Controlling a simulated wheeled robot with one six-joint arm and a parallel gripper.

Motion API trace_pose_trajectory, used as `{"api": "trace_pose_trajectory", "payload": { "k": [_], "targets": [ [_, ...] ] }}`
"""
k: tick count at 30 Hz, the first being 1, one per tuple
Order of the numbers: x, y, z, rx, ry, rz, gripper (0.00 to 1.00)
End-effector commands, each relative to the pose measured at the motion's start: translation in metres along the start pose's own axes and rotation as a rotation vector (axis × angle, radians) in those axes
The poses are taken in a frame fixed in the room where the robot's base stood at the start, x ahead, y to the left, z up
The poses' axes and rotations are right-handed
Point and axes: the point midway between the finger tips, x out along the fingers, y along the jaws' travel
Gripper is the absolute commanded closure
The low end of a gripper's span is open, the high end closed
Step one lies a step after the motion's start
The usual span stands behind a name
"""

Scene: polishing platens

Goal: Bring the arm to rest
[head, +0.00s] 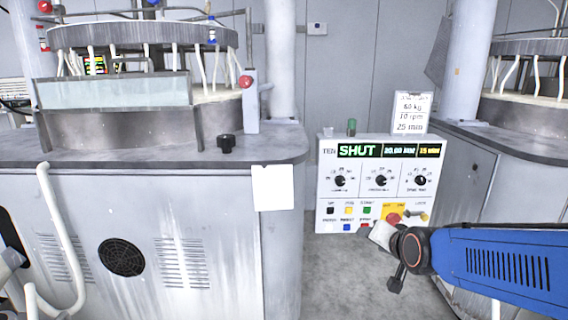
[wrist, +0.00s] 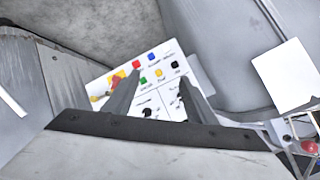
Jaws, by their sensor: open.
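My blue arm (head: 500,268) reaches in from the right edge of the head view, with its dark wrist joint low in front of the control panel (head: 327,208). In the wrist view my gripper (wrist: 162,68) has its two grey fingers apart, with nothing between them but the view of the panel beyond. The panel also shows in the wrist view (wrist: 161,85), upside down, with its coloured buttons between and around the fingers. In the head view the fingers are hard to make out. I cannot tell whether they touch the panel.
The panel's display (head: 385,150) reads "SHUT". A small sign (head: 411,112) stands on top of it. A polishing machine (head: 150,160) fills the left, with a blank white sheet (head: 272,188) on its corner. Another machine (head: 530,115) stands at right. Grey floor (head: 340,270) lies open between them.

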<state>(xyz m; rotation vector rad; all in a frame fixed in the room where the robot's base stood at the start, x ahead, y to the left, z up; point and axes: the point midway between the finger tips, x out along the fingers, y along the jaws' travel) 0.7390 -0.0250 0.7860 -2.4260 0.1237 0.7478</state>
Motion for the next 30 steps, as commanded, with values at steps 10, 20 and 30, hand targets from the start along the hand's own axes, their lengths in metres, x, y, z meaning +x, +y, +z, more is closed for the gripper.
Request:
{"api": "trace_pose_trajectory", "payload": {
  "k": [10, 20, 30],
  "targets": [
    [-0.102, 0.058, 0.056, -0.323, -0.272, 0.155, 0.49],
    [-0.187, 0.105, 0.104, -0.536, -0.503, 0.241, 0.49],
    [-0.200, 0.112, 0.112, -0.566, -0.543, 0.252, 0.49]
  ]
}}
